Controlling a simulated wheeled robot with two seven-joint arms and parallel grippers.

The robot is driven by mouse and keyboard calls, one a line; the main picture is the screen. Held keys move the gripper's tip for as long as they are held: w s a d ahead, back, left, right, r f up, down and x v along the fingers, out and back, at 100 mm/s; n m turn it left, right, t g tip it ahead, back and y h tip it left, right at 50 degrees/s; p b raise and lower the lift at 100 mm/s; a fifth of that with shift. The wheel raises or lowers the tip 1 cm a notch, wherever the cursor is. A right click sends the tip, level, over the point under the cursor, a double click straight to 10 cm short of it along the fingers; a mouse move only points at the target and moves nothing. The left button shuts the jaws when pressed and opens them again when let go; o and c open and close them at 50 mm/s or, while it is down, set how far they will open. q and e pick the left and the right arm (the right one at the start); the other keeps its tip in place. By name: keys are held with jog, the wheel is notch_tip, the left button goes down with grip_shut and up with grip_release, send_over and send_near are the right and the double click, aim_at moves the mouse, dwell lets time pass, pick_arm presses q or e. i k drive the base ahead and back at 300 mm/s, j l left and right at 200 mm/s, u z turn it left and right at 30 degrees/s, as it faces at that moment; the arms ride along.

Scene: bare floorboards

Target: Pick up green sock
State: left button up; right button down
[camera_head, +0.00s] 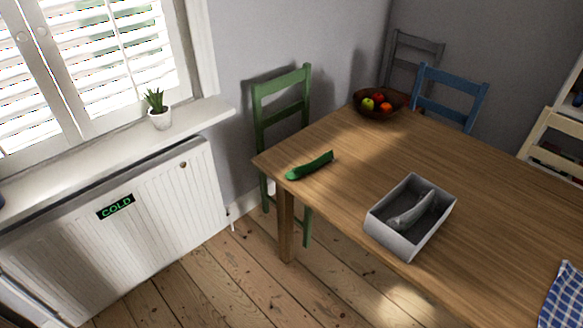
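A green sock (309,166) lies on the wooden table (480,217), close to the table's near left corner. It is long and narrow and lies at a slant. Nothing covers it or touches it apart from the table top. Neither of my grippers shows in the head view.
A grey divided box (384,233) stands on the table near its front edge. A fruit bowl (360,107) is at the back. A green chair (257,115) stands beside the left corner, a blue chair (446,113) behind. A radiator (150,225) is left; floorboards (240,290) lie clear.

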aim_at(296, 172)
jog(key=i+j+z, duration=0.1)
jog(key=z, duration=0.5)
jog(key=i+j+z, duration=0.2)
jog(key=j+z, duration=0.2)
jog(key=i+j+z, duration=0.2)
jog(key=j, duration=0.2)
jog(key=i+j, duration=0.1)
jog(key=j, duration=0.3)
jog(key=i+j+z, duration=0.1)
jog(key=j, duration=0.7)
jog(key=i, duration=0.05)
